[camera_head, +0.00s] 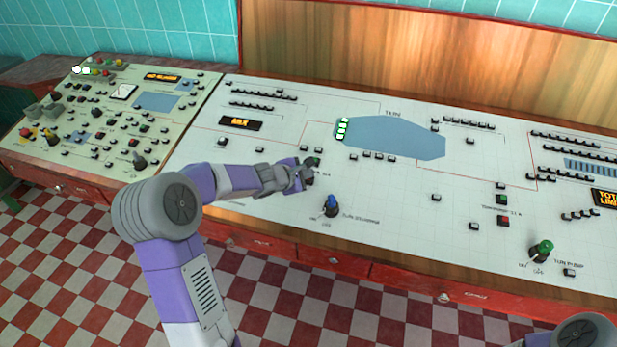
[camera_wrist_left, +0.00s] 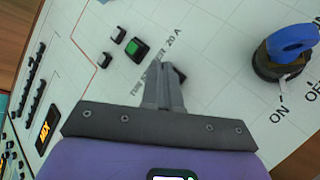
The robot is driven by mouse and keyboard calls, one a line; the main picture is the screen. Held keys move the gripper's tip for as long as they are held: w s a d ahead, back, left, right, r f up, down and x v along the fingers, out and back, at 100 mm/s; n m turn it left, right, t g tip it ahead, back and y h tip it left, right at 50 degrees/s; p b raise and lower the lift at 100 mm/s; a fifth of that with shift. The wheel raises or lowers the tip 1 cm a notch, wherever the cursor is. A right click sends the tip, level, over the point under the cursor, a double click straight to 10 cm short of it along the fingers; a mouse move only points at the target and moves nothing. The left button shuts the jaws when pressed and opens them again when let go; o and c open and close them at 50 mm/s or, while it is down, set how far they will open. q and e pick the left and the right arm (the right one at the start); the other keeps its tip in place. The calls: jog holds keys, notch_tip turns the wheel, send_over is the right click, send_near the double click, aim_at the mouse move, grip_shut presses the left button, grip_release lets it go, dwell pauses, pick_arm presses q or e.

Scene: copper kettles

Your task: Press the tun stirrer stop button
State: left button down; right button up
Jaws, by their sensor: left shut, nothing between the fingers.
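My left gripper (camera_head: 308,174) is low over the white panel, just below a green button in the head view. Its fingers are shut and empty; they also show in the left wrist view (camera_wrist_left: 166,72). The green button (camera_wrist_left: 137,49) sits in a dark square housing, beyond the fingertips, and shows in the head view (camera_head: 314,160). Printed lettering, partly covered by the fingers, runs beside it and ends in "20 A". I cannot tell whether the fingertips touch the panel. My right gripper is out of view.
A blue rotary knob (camera_head: 331,206) stands up from the panel, right of the left gripper; it also shows in the left wrist view (camera_wrist_left: 288,48). Small dark buttons (camera_head: 371,156) lie above. A green-and-red button pair (camera_head: 502,200) and a green knob (camera_head: 542,250) are farther right.

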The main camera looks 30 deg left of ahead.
pick_arm(q)
jog(key=shift+s+r, duration=0.1)
jog(key=shift+r, duration=0.4)
jog(key=r+p, duration=0.2)
jog(key=s+r+p, duration=0.1)
jog(key=r+p, duration=0.1)
jog(key=r, duration=0.1)
jog(key=shift+d, duration=0.15)
jog(key=shift+f, duration=0.1)
dwell(0.7)
